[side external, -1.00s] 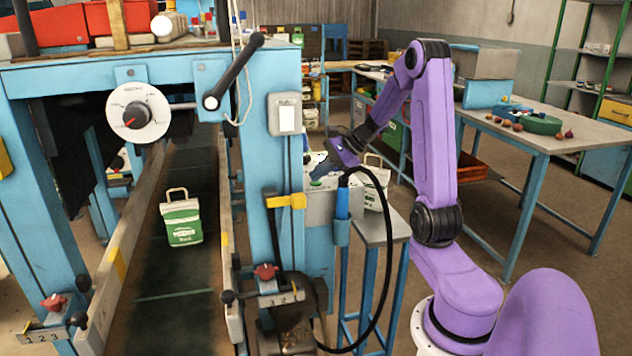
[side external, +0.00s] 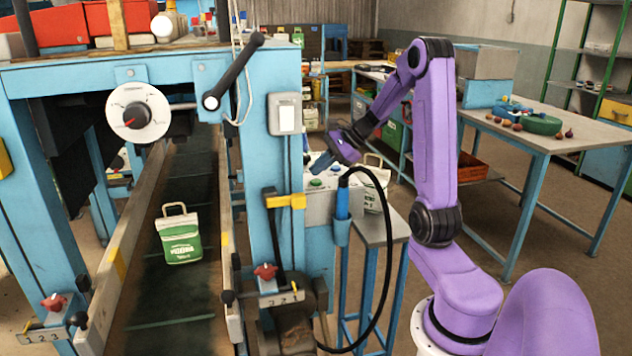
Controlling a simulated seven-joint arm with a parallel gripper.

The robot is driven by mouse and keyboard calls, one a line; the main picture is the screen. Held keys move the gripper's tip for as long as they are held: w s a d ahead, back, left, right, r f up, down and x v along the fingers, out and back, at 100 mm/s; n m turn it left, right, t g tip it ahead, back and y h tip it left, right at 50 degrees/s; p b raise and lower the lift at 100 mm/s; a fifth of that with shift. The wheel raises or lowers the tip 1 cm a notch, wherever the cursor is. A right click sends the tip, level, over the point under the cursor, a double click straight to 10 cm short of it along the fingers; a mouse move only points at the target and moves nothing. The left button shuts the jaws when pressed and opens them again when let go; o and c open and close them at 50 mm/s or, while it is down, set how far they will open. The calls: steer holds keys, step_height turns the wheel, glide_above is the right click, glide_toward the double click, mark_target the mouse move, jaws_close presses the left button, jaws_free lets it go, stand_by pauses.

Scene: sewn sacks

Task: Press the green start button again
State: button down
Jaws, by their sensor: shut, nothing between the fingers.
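The green start button (side external: 316,183) is on top of a pale control box (side external: 318,205) beside the blue machine post. My gripper (side external: 318,166) is shut and empty, a little above the button and apart from it, pointing down and to the left. The fingertips are small and hard to make out. A white and green sack (side external: 180,236) with a handle stands on the dark conveyor belt (side external: 178,292).
Another sack (side external: 373,190) stands behind the control box, partly hidden by a black cable (side external: 388,250). A blue post (side external: 283,165) with a white switch is close left of my gripper. A worktable (side external: 560,135) stands at the right.

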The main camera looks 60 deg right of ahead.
mark_target(320, 181)
steer(key=shift+r, duration=2.5)
steer(key=s+a+f+n+g, duration=0.2)
steer(key=s+a+n+g, duration=0.35)
steer(key=a, duration=0.55)
steer(key=s+a+f+n+g, duration=0.2)
steer(key=s+a+n+g, duration=0.1)
steer(key=s+a+n, duration=0.65)
steer(key=s+a+f+n+h, duration=0.3)
steer(key=s+a+n, duration=0.7)
steer(key=n, duration=0.9)
steer(key=shift+s+a+f+h, duration=0.2)
steer(key=shift+s+h, duration=0.2)
